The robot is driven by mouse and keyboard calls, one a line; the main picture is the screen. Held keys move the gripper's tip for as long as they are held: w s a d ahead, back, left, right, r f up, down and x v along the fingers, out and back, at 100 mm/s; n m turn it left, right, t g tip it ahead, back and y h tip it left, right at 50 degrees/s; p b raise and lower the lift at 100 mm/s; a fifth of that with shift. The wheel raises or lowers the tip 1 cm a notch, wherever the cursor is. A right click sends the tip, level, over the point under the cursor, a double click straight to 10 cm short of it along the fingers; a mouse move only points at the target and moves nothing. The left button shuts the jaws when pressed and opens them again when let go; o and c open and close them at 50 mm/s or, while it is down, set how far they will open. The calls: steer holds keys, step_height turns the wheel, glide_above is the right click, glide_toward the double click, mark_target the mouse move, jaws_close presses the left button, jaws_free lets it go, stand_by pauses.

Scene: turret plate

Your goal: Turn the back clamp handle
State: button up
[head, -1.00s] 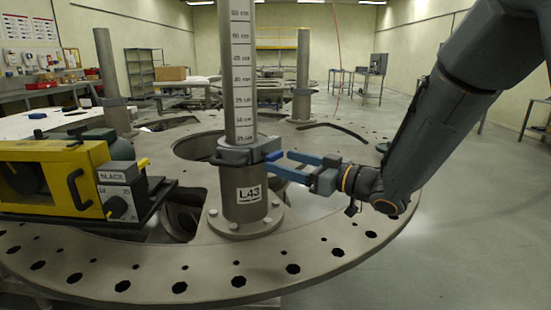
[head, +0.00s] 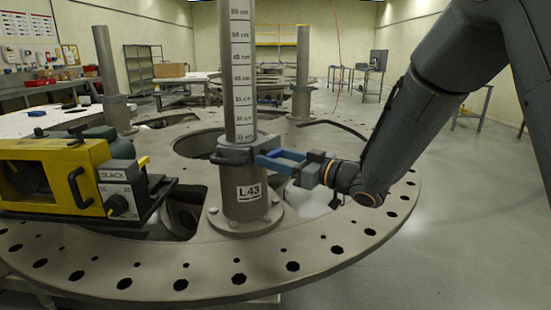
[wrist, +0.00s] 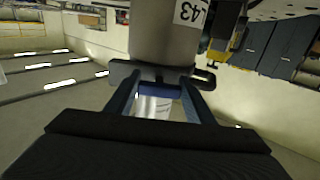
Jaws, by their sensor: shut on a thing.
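A grey clamp collar (head: 232,155) sits around the upright post (head: 240,80) marked L43. Its short blue handle (wrist: 160,90) sticks out of the collar and shows in the wrist view between my fingers. My gripper (head: 268,159) has reached the collar's right side in the head view, with its blue fingers level with the handle. In the wrist view my gripper (wrist: 160,84) is shut on the handle, one finger on each side. In the head view the fingers mostly hide the handle.
A yellow box with a dial (head: 75,178) stands left of the post on the round perforated plate (head: 330,245). Two other posts with clamps stand at the back left (head: 112,80) and back (head: 302,75).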

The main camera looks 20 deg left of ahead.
steer(key=shift+n+b, duration=0.3)
steer(key=n+b, duration=0.1)
steer(key=n, duration=0.1)
steer(key=n+b, duration=0.1)
steer(key=b, duration=0.1)
steer(key=shift+w+f+n, duration=0.1)
steer(key=shift+w+n, duration=0.1)
steer(key=shift+n, duration=0.2)
steer(key=n+b, duration=0.4)
steer(key=shift+w+d+n, duration=0.1)
steer(key=shift+n, duration=0.2)
steer(key=n+b, duration=0.5)
steer(key=b, duration=0.1)
steer(key=n+b, duration=0.3)
steer(key=b, duration=0.1)
steer(key=shift+r+n, duration=0.35)
steer(key=shift+n, duration=0.05)
steer(key=o, duration=1.1)
steer(key=shift+c, duration=0.2)
